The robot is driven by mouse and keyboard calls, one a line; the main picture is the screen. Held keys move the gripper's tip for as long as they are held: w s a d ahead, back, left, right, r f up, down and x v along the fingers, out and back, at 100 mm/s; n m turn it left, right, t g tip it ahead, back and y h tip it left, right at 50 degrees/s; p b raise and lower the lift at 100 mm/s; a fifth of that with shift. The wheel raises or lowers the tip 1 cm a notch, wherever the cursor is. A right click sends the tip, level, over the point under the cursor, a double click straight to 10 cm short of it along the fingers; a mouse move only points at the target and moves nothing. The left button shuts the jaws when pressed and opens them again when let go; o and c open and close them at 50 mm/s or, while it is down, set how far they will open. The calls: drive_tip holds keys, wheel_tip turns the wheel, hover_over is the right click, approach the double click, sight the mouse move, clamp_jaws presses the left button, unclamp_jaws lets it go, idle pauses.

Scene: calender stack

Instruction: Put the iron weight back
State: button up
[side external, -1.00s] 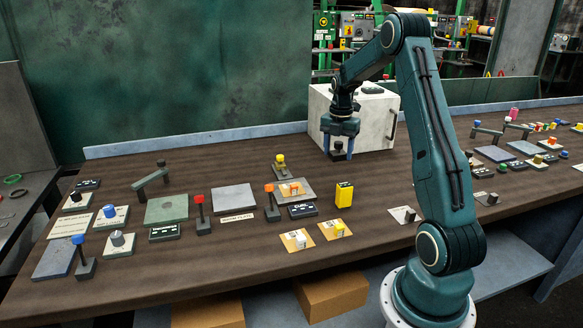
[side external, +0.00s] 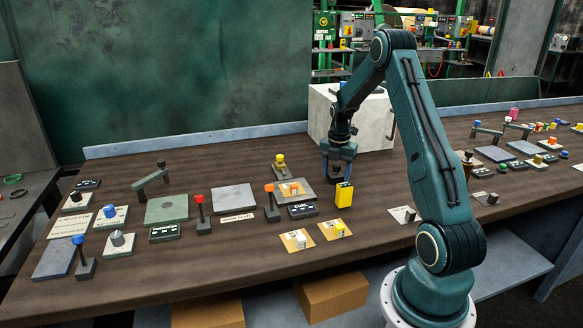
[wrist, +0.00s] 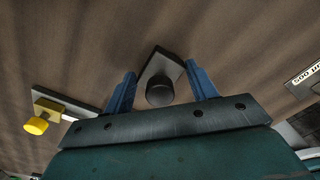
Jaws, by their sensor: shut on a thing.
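The iron weight, a dark grey block with a round black knob (wrist: 160,92), is between the two blue fingers of my gripper (wrist: 160,72) in the wrist view. My gripper (side external: 338,172) is shut on it. In the side view the weight (side external: 334,185) shows as a small dark shape under the fingers, just behind and left of the yellow block (side external: 344,196). It is low over the bench; I cannot tell whether its underside touches the wood.
A grey plate (side external: 305,201) with an orange-and-white item lies left of my gripper, and a yellow-knobbed fixture (side external: 280,166) stands behind it. A white box (side external: 372,130) stands behind my gripper. Bare bench (side external: 385,180) lies to the right.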

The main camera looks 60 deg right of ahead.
sight(337, 165)
drive_tip(key=shift+f, duration=0.3)
drive_tip(key=o, duration=1.5)
drive_tip(key=shift+r, duration=0.1)
wheel_tip(337, 165, up, 12)
drive_tip(key=shift+f, duration=0.1)
